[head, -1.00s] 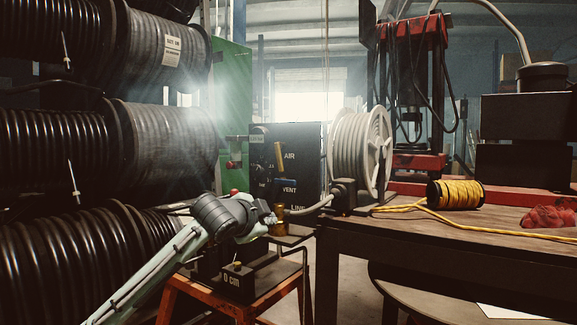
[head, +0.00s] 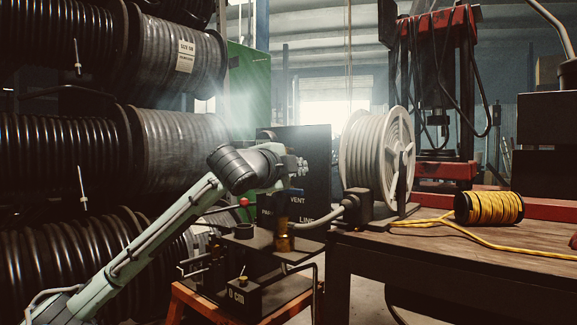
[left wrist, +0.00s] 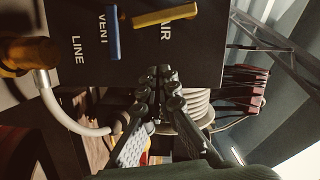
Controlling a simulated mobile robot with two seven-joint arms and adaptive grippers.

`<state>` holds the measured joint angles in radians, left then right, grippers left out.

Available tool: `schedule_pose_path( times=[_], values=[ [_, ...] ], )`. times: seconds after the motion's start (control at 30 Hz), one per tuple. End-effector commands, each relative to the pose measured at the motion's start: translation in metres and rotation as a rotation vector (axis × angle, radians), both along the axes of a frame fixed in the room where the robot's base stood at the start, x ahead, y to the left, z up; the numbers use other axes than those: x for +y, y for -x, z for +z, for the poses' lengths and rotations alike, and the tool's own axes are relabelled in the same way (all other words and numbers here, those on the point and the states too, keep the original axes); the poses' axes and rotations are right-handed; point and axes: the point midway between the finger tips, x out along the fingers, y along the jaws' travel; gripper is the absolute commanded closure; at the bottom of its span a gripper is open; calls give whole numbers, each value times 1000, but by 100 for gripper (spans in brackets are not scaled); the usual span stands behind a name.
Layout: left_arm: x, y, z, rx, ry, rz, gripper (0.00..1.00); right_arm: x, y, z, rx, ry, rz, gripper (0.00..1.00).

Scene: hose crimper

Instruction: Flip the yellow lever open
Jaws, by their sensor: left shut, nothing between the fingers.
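The yellow lever (left wrist: 165,16) is on the black panel (left wrist: 200,58) in the left wrist view, beside the word AIR. It lies nearly across that picture, slightly tilted. In the head view it is hidden behind my left arm. A blue lever (left wrist: 112,32) sits by the word VENT; it also shows in the head view (head: 290,193). My left gripper (left wrist: 160,76) is shut and empty, in front of the panel. In the wrist view its tips lie below the yellow lever, apart from it in the picture. In the head view the left gripper (head: 296,165) is at the panel's height.
A brass fitting (head: 284,236) with a grey hose (head: 325,219) stands below the panel. A red knob (head: 244,202) is left of it. A white hose reel (head: 378,160) and a yellow rope spool (head: 489,208) are on the workbench to the right. Large black hose reels fill the left.

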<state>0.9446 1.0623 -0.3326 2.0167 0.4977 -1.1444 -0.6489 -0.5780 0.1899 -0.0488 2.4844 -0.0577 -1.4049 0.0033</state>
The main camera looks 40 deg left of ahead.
Motion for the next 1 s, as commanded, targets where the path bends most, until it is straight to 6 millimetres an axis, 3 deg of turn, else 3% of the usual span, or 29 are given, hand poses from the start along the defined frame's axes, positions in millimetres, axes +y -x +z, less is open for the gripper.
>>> schedule_pose_path(
  times=[0.1, 0.3, 0.6, 0.87, 1.0],
  values=[
    [3, -24, 0, 0, 4, -1, 100, -8, 11, -2, 50, 16, -19, 24],
    [34, -23, -9, 3, 0, 3, 100, 6, -8, 2, -36, -12, 13, 24],
    [43, -23, -10, 0, 1, 0, 100, 10, -14, 5, -66, -21, 23, 24],
    [45, -23, -10, 0, -11, 2, 100, 9, -12, 5, -57, -18, 20, 24],
    [53, -24, -12, -3, -79, 3, 100, -8, 9, -1, 44, 14, -18, 24]
  ],
)
